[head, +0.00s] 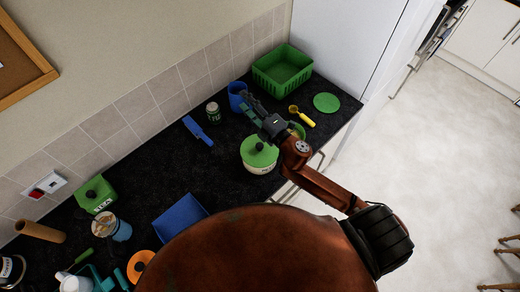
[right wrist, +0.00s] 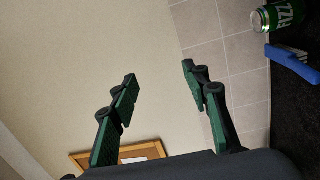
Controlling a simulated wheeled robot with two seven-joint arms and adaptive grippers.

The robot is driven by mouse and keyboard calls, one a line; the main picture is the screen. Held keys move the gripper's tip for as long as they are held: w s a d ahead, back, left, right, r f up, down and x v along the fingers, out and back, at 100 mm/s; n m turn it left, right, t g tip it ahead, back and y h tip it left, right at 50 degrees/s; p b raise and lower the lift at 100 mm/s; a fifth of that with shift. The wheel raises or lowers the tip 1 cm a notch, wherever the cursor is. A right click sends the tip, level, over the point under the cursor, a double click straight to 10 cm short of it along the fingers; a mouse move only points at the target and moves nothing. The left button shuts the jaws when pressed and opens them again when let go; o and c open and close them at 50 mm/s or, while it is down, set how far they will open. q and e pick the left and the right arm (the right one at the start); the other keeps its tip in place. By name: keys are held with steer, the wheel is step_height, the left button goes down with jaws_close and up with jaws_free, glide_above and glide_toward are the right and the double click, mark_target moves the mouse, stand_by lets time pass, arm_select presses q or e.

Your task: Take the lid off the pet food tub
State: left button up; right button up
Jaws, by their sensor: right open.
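A round white tub (head: 259,168) with a green lid (head: 260,152) and dark knob stands on the black worktop in the head view. A green box-shaped tub (head: 96,199) with a dark knob and a white label stands farther left. I cannot read either label well enough to tell which is the pet food tub. Both lids are on. My right gripper (head: 247,104) is above the worktop, beyond the round tub and near a blue cup. In the right wrist view its fingers (right wrist: 160,88) are open and empty, with the wall behind them. My left gripper is not in view.
A blue cup (head: 237,96), green can (head: 213,112), blue-handled brush (head: 199,131) and yellow scoop (head: 302,116) stand or lie nearby. A green basket (head: 283,70) is at the back. A blue tray (head: 181,218) is left of the round tub. The tiled wall bounds the worktop.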

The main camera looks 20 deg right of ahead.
steer(key=a+r+n+g+y, duration=0.3)
steer(key=a+n+y, duration=0.4)
steer(key=a+n, duration=0.35)
steer(key=n+g+h, duration=0.8)
steer(key=n+g, duration=0.5)
steer(key=n, duration=0.6)
glide_above(260, 145)
steer(key=d, duration=0.2)
step_height(260, 145, down, 18)
steer(key=shift+y, duration=0.3)
steer(key=p+x, duration=0.1)
steer(key=x, duration=0.1)
steer(key=p+x, duration=0.1)
steer(key=x, duration=0.1)
steer(key=s+p+x, duration=0.1)
steer(key=p+x, duration=0.1)
steer(key=shift+d+f, duration=0.1)
steer(key=shift+f, duration=0.55)
steer(key=shift+c, duration=0.4)
